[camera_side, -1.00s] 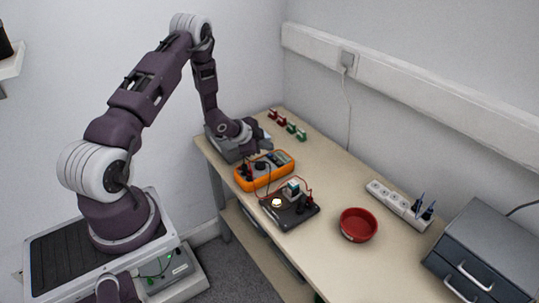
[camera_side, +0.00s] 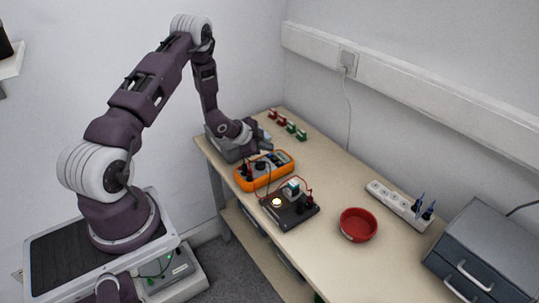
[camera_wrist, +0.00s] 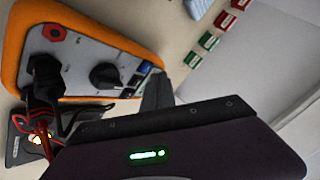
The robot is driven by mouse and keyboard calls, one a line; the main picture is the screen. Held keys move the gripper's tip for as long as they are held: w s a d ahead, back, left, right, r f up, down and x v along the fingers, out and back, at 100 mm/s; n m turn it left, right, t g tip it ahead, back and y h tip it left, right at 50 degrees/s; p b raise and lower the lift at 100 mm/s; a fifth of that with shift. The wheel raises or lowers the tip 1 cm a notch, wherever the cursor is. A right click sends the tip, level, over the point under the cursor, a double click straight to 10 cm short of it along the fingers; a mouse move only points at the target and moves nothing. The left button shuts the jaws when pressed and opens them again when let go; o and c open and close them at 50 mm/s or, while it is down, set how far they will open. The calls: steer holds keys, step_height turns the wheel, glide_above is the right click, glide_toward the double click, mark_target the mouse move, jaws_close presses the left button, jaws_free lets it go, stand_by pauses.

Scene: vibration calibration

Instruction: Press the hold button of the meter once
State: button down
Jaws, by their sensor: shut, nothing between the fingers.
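The meter (camera_side: 243,180) is an orange-rimmed box with a grey face, lying on the bench. In the wrist view the meter (camera_wrist: 90,18) shows a black dial (camera_wrist: 105,76), a red jack and black plugs with leads. A blue-and-dark strip (camera_wrist: 138,78) lies beyond the dial, close to my fingertips; I cannot pick out the hold button there. My gripper (camera_side: 262,149) is over the meter's far end, shut and empty. In the wrist view my gripper (camera_wrist: 157,88) hides part of that end. I cannot tell whether the fingertips touch the face.
A black board with a lit lamp (camera_side: 277,202) stands in front of the meter, joined to it by leads. Red and green clips (camera_side: 290,129) lie behind. A red bowl (camera_side: 358,225), a white power strip (camera_side: 397,203) and a grey drawer box (camera_side: 485,250) are to the right.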

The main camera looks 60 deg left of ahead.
steer(key=shift+f, duration=0.35)
steer(key=shift+f, duration=0.35)
stand_by(0.5)
steer(key=shift+r, duration=0.8)
step_height(320, 180, up, 5)
stand_by(0.5)
stand_by(0.4)
